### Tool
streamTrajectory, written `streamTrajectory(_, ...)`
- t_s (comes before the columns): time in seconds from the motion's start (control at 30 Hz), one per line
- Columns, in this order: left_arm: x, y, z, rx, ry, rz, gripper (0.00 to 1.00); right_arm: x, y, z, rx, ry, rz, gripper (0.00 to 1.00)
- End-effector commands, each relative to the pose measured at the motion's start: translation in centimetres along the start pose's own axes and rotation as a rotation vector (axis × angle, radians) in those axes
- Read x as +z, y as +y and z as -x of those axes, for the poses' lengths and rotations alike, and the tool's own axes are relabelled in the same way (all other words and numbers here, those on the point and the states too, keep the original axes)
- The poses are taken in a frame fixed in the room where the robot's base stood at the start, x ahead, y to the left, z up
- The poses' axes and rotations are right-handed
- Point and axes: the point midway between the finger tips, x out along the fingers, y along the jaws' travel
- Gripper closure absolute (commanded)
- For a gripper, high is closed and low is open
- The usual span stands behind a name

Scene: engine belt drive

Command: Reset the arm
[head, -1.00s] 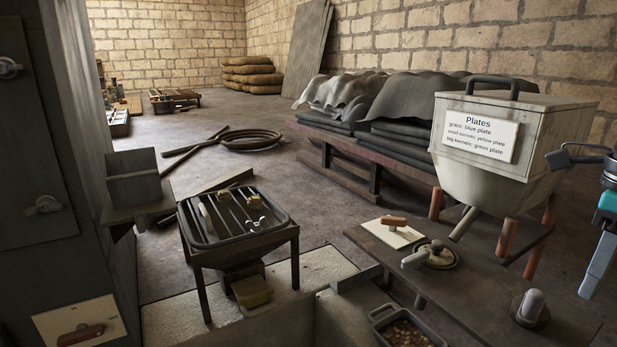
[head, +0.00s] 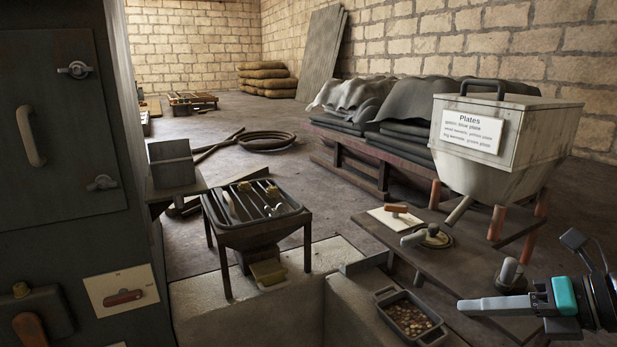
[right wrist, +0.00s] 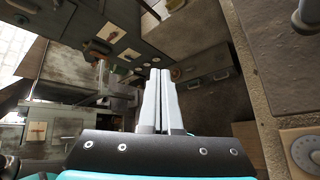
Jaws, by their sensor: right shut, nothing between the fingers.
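My right gripper (head: 462,306) is low at the right of the head view, pointing left over the front of the dark bench. Its fingers are shut and hold nothing. In the right wrist view the two pale fingers (right wrist: 159,72) lie together in the middle, with a turned view of grey cabinets behind them. My left gripper does not show.
A tray of kernels (head: 408,318) stands near the right fingertips. A bench (head: 455,262) carries knobs below a hopper labelled Plates (head: 498,150). A barred tray on a stand (head: 255,232) is mid-left. A grey cabinet (head: 60,130) fills the left.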

Motion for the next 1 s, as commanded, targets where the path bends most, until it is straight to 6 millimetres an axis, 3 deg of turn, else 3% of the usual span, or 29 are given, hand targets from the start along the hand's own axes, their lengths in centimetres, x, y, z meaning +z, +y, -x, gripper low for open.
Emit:
streamTrajectory(0.1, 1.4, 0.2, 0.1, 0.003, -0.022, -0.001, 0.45, 0.6, 0.2, -1.5, 0.113, -0.211, -0.213, 1.00)
streamTrajectory(0.23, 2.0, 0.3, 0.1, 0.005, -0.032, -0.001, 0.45, 1.2, -0.7, -2.1, 0.189, -0.431, -0.460, 1.00)
streamTrajectory(0.47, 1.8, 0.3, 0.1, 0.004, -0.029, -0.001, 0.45, -0.2, -5.0, -2.0, 0.225, -0.775, -0.958, 1.00)
streamTrajectory(0.57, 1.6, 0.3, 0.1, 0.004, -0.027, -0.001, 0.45, -2.5, -7.4, -2.1, 0.199, -0.898, -1.191, 1.00)
streamTrajectory(0.77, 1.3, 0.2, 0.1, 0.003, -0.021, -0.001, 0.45, -9.8, -10.9, -3.1, 0.069, -1.081, -1.669, 1.00)
streamTrajectory(0.87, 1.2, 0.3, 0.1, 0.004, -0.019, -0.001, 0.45, -14.5, -11.5, -4.0, -0.034, -1.131, -1.905, 1.00)
streamTrajectory(1.0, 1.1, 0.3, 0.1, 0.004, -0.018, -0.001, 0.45, -20.8, -10.6, -5.3, -0.199, -1.150, -2.187, 1.00)
